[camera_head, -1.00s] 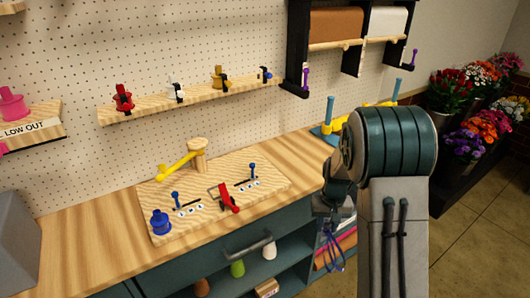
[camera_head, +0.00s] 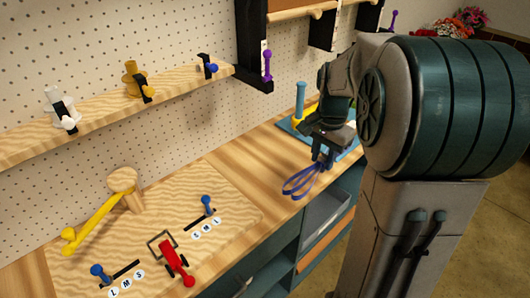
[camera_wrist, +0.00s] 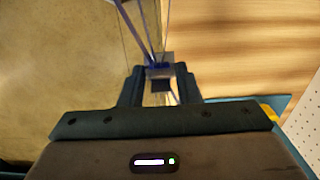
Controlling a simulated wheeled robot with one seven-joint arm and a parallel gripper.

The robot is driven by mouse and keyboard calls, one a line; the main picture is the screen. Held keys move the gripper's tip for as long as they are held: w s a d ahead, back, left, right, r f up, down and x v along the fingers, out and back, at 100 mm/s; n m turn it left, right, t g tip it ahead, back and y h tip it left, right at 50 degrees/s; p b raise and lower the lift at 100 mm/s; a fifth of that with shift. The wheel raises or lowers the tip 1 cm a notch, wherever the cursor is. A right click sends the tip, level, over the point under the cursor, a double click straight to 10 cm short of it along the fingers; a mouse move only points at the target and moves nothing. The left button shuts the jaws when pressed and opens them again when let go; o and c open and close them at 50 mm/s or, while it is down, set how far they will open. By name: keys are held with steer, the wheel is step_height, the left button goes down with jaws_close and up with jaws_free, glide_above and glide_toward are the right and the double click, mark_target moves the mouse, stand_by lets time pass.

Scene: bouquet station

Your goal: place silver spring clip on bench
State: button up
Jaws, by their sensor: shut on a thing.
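My gripper (camera_head: 326,156) is shut on a clip with long thin wire loops (camera_head: 300,184). The loops look blue in the head view and pale silver with blue in the wrist view (camera_wrist: 150,38); they hang down and to the left from the fingers. In the wrist view my gripper (camera_wrist: 160,80) has its fingers on either side of the clip's small block. The wooden bench (camera_head: 262,160) lies behind and below the clip, close to its front edge. I cannot tell whether the loops touch the bench top.
A patterned board (camera_head: 222,222) on the bench carries a yellow lever (camera_head: 88,222), a red clamp (camera_head: 176,262) and blue knobs. A shelf (camera_head: 105,113) with small clamps runs above. A blue tray (camera_head: 290,124) stands behind my gripper. Bare bench lies between board and tray.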

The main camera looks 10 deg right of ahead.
steer(key=shift+w, duration=0.25)
steer(key=p, duration=0.2)
glide_above(282, 176)
step_height(282, 176, down, 6)
steer(key=shift+f, duration=0.25)
steer(key=shift+f+p, duration=0.4)
steer(key=shift+f, duration=1.65)
steer(key=shift+f, duration=0.1)
steer(key=shift+f, duration=0.15)
steer(key=o, duration=1)
steer(key=shift+c, duration=0.2)
steer(key=shift+r, duration=0.2)
